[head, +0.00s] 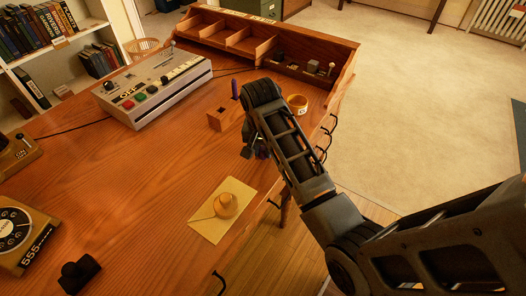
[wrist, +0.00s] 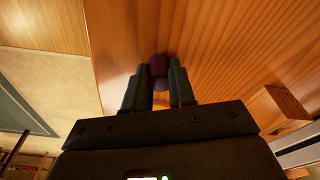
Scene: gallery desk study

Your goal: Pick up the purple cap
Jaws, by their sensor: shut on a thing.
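My gripper (wrist: 160,80) is shut on the purple cap (wrist: 158,64), a small dark purple piece between the two fingertips in the wrist view. The cap's lower part is hidden between the fingers. In the head view my gripper (head: 253,150) hangs below the arm end, near the right side of the wooden desk (head: 120,185). The arm hides much of it there, and only a small purple patch shows. The wrist view does not make clear whether the cap touches the desk top.
A wooden block (head: 217,119) with an upright purple stick (head: 235,89) is just behind my gripper. An orange ring-shaped item (head: 297,103) lies to its right. A button console (head: 155,90) is at back left. A yellow envelope (head: 210,226) with a round tan object lies in front.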

